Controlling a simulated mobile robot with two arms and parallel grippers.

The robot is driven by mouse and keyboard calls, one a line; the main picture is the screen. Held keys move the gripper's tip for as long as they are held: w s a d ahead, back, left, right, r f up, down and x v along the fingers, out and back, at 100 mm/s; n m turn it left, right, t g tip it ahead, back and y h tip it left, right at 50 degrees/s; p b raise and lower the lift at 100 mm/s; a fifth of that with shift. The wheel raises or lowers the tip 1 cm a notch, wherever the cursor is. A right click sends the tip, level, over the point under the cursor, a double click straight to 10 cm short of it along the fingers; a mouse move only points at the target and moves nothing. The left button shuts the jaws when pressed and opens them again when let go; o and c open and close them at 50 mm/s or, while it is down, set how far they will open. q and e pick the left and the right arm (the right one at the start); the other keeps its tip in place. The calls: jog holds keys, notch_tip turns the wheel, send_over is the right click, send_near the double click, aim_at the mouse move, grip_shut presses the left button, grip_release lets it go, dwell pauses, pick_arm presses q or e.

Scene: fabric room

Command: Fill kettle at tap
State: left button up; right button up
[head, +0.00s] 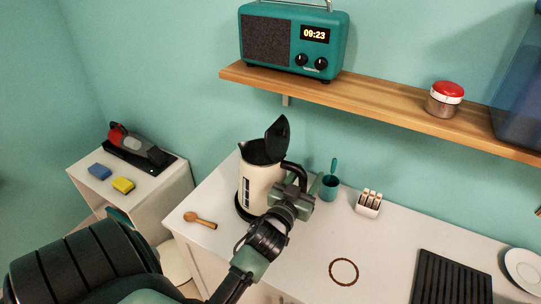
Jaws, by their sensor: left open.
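A cream kettle (257,190) with a black handle stands upright on the white counter (300,250), on what looks like a black base. Its black lid (279,137) is tilted up and the dark inside shows. My left gripper (297,182) is at the handle on the kettle's right side. Its jaws are open, and the arm covers part of the kettle and handle; I cannot tell whether it touches. My right gripper is not in view. No tap is in view.
A teal cup (329,189), a small white rack (368,203), a wooden spoon (200,220), a brown ring (343,271) and a black ribbed mat (450,280) are on the counter. A wooden shelf (390,111) with a radio (291,41) hangs above.

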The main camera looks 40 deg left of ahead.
pick_arm(q)
grip_shut()
dwell(1.2)
jog(key=shift+r, duration=0.2)
